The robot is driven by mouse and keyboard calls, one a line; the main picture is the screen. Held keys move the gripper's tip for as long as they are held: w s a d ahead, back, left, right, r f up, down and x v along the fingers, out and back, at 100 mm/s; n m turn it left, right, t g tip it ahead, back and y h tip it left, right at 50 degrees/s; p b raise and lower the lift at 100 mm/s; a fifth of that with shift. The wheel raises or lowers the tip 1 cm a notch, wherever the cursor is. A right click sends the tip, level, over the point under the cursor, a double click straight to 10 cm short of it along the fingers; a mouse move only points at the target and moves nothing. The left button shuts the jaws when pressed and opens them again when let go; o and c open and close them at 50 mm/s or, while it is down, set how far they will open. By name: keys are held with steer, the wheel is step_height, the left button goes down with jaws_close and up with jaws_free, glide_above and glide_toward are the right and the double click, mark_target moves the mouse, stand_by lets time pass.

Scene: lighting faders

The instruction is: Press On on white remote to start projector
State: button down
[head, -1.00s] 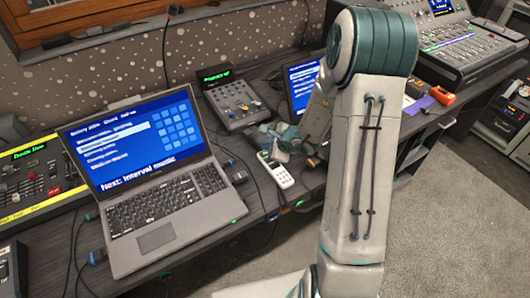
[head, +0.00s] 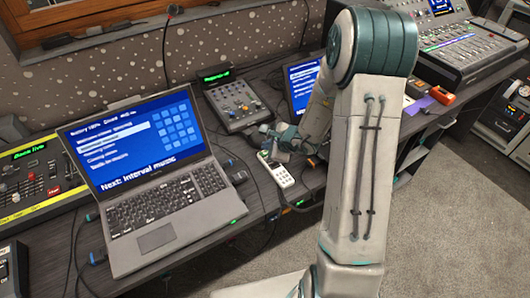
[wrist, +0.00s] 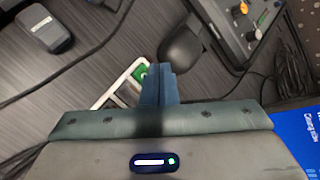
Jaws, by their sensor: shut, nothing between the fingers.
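The white remote (head: 278,172) lies on the dark desk to the right of the open laptop in the head view. It also shows in the wrist view (wrist: 112,93), partly hidden behind my gripper. A green button (wrist: 140,72) shows on the remote near one end. My gripper (wrist: 160,68) is shut and empty, with its blue fingertips right beside the green button in the picture. I cannot tell whether the tips touch it. In the head view my gripper (head: 270,135) is at the remote's upper end.
An open laptop (head: 155,215) stands left of the remote. A small fader box (head: 238,103) is behind it, and a second screen (head: 303,85) is behind my arm. A dark rounded object (wrist: 182,52) lies close to the fingertips. Cables cross the desk.

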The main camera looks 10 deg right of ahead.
steer(key=shift+f, duration=0.15)
steer(key=shift+f+b, duration=0.35)
steer(key=shift+b, duration=0.4)
steer(key=shift+f+b, duration=0.3)
steer(key=shift+b, duration=0.25)
stand_by(0.3)
steer(key=shift+r, duration=0.1)
steer(key=shift+r+p, duration=0.35)
steer(key=shift+r, duration=0.35)
step_height(320, 180, up, 5)
steer(key=p, duration=0.3)
stand_by(0.4)
stand_by(0.8)
